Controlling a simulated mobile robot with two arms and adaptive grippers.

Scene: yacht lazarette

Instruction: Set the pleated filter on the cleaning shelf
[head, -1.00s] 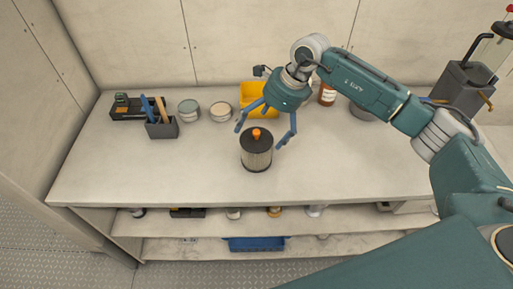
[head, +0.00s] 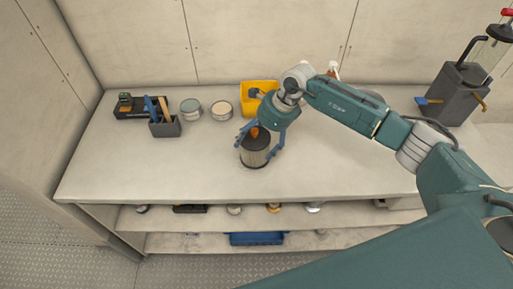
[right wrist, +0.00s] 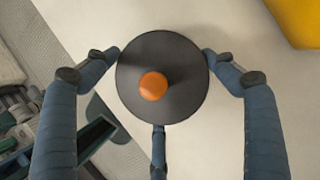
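The pleated filter (head: 255,158) is an upright cylinder with a dark ribbed side and an orange knob, standing on the worktop. In the right wrist view its round dark cap (right wrist: 185,85) and orange knob fill the middle. My right gripper (head: 256,146) is over the filter from above, its blue fingers spread around the cap. In the wrist view the fingertips lie at the cap's edge; contact is not clear. My left gripper is not in view. Below the worktop are an upper shelf (head: 160,219) and a lower shelf (head: 190,243); no label shows which is the cleaning shelf.
On the worktop (head: 120,175) stand a dark caddy with brushes (head: 165,127), two round tins (head: 221,111), a yellow bin (head: 253,91) and a grey device (head: 450,97). A blue tray (head: 257,239) is on the lower shelf. Front left of the worktop is clear.

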